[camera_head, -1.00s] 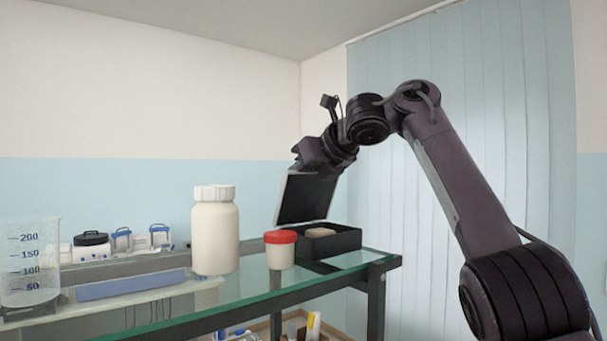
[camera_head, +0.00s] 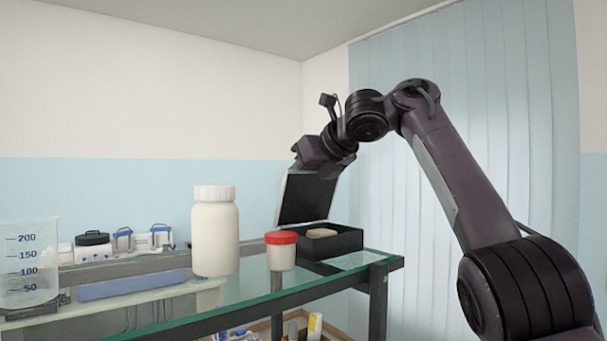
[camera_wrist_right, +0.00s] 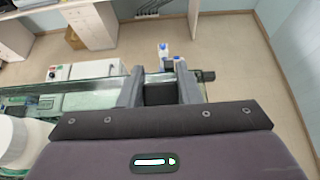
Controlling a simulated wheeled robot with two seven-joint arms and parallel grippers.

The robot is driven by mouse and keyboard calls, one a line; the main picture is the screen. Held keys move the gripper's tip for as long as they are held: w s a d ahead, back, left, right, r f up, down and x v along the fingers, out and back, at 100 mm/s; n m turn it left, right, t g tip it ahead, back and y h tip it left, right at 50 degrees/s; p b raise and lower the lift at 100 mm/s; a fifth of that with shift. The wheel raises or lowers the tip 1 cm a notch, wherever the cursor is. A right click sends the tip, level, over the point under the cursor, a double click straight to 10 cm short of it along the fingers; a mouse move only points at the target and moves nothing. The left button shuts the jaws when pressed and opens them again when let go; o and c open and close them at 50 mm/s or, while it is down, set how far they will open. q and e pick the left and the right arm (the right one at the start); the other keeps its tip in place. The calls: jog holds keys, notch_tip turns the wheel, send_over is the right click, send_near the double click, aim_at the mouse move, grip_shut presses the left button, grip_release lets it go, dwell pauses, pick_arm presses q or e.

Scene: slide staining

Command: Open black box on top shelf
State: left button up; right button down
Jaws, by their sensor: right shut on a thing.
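The black box (camera_head: 347,244) stands on the glass top shelf near its right end. Its lid (camera_head: 306,201) is raised steeply above the back left of the box, and the inside is exposed with a tan object (camera_head: 321,233) in it. My right gripper (camera_head: 305,168) is at the lid's upper edge, shut on the lid. In the right wrist view the gripper's two fingers (camera_wrist_right: 161,88) stand on either side of a dark piece, seemingly the lid's edge. My left gripper is not in view.
A red-capped jar (camera_head: 280,252) stands close in front of the box on the left. A white bottle (camera_head: 215,238), a beaker (camera_head: 28,265) and several small containers are farther left on the glass shelf (camera_head: 250,298). Blinds hang behind my right arm.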

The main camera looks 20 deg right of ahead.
jog(key=shift+w+f, duration=0.15)
jog(key=shift+f, duration=0.4)
jog(key=c, duration=1.3)
grip_release()
jog(key=shift+o, duration=1.3)
jog(key=shift+w, duration=0.25)
jog(key=shift+a+r, duration=0.1)
jog(key=shift+r, duration=0.05)
jog(key=shift+s, duration=0.1)
jog(key=shift+s+r, duration=0.15)
jog(key=shift+r, duration=0.05)
jog(key=b+v, duration=0.2)
jog(key=v, duration=0.5)
